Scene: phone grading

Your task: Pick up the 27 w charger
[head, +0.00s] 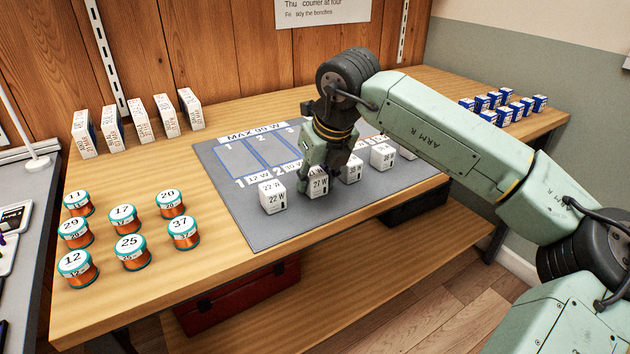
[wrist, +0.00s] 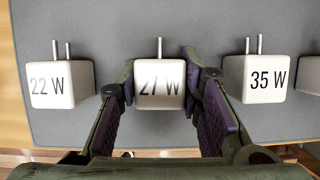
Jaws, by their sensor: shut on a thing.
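The 27 W charger (head: 318,186) is a white cube in the row of chargers on the grey mat (head: 272,237). In the wrist view the 27 W charger (wrist: 160,88) sits between my fingers, with its label facing the camera and a metal prong at its far side. My gripper (head: 318,170) is shut on it, one finger on each side; it also shows in the wrist view (wrist: 162,92). I cannot tell whether the charger is clear of the mat. The 22 W charger (wrist: 62,84) is to its left and the 35 W charger (wrist: 258,78) to its right, both apart from the fingers.
More white chargers (head: 382,156) continue the row to the right, partly under my arm. Several wire spools (head: 130,248) stand at the left of the wooden table (head: 190,300). White boxes (head: 142,120) stand at the back, and blue-and-white boxes (head: 510,113) at the far right.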

